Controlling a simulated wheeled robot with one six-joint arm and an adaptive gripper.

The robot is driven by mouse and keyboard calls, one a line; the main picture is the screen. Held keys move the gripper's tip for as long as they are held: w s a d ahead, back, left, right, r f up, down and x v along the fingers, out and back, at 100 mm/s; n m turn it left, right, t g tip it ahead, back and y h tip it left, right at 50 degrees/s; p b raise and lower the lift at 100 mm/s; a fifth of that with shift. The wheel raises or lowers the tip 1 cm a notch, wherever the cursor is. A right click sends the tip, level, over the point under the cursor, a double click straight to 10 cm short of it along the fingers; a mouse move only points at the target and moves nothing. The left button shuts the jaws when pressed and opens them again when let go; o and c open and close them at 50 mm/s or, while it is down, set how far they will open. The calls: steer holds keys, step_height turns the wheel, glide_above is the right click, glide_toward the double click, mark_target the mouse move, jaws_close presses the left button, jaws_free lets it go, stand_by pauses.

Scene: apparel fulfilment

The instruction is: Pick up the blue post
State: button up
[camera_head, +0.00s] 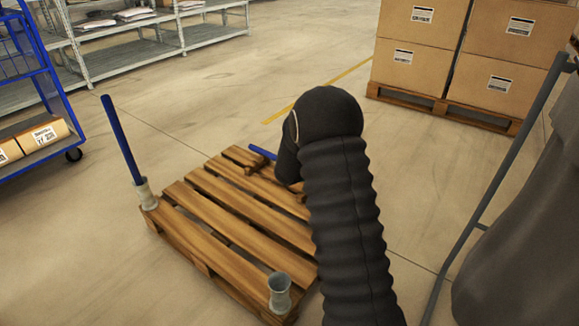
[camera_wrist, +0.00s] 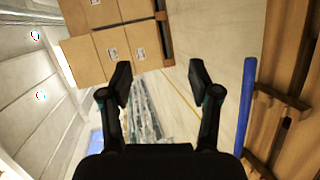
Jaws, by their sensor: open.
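A blue post (camera_head: 263,152) lies at the far side of the wooden pallet (camera_head: 225,262), by some small wooden pieces. My dark arm hides part of it. A blue post also shows in the wrist view (camera_wrist: 246,105), to the right of my gripper (camera_wrist: 160,82), outside the right finger. My gripper is open with nothing between its fingers. In the head view my arm hides the gripper. Another blue post (camera_head: 122,140) stands slightly tilted in a grey cup (camera_head: 146,194) at the pallet's left corner. A second grey cup (camera_head: 279,292) at the near corner is empty.
Stacked cardboard boxes (camera_head: 415,55) stand on a pallet at the back right. A blue cart (camera_head: 45,75) with boxes is at the left, with grey shelves (camera_head: 130,55) behind. A grey frame (camera_head: 500,180) stands at the right. The floor behind the pallet is clear.

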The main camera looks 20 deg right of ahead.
steer(key=w+a+f+n+t+y, duration=0.1)
steer(key=w+f+n+t, duration=0.1)
steer(key=f, duration=0.6)
steer(key=w+a+f+n+t+y+b, duration=0.1)
steer(key=w+f, duration=0.3)
steer(key=f, duration=0.5)
steer(key=w+a+f+n+t+y, duration=0.1)
steer(key=w+a+f+n+t, duration=0.1)
steer(key=f, duration=0.6)
steer(key=shift+w+a+f+n+t, duration=0.1)
steer(key=shift+w+f+n+t, duration=0.15)
steer(key=shift+w+t, duration=0.25)
steer(key=shift+w+a+f+n+t, duration=0.15)
steer(key=shift+w+n+t, duration=0.1)
steer(key=shift+w+t, duration=0.25)
steer(key=b+x, duration=0.1)
steer(key=x, duration=0.6)
steer(key=shift+w+d+f, duration=0.15)
steer(key=shift+w+f, duration=0.05)
steer(key=shift+w, duration=0.05)
steer(key=shift+y, duration=0.3)
steer(key=shift+w+a+r+b+x, duration=0.1)
steer(key=shift+b+x, duration=0.15)
steer(key=shift+x, duration=1.25)
steer(key=shift+w+a+r+b+x, duration=0.15)
steer(key=shift+b+x, duration=0.1)
steer(key=shift+x, duration=1.25)
steer(key=shift+r, duration=0.1)
jaws_close()
